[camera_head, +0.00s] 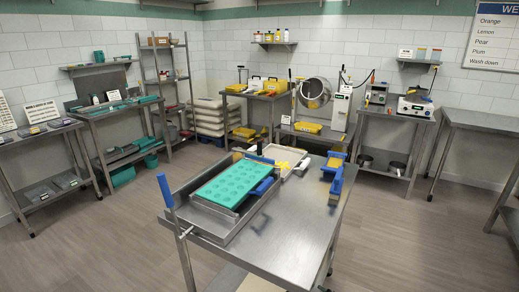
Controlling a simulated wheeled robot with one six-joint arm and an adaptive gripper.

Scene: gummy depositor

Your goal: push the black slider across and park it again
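The metal depositor frame (214,214) lies on the steel table in the middle of the camera_head view. A green mould tray (237,184) with several round cavities sits in it. A small black upright piece (259,149) stands at the frame's far end, with a dark bar at its foot; it looks like the black slider, but it is too small to be sure. A blue-gripped lever (165,190) stands upright at the near left corner. A blue part (262,187) sits along the right side of the mould. My gripper is not in view.
A pale tray (294,154) with yellow pieces lies behind the frame. Blue and yellow tools (336,184) lie at the table's right. The table's front right (290,235) is bare. Open floor surrounds the table; shelves and benches line the walls.

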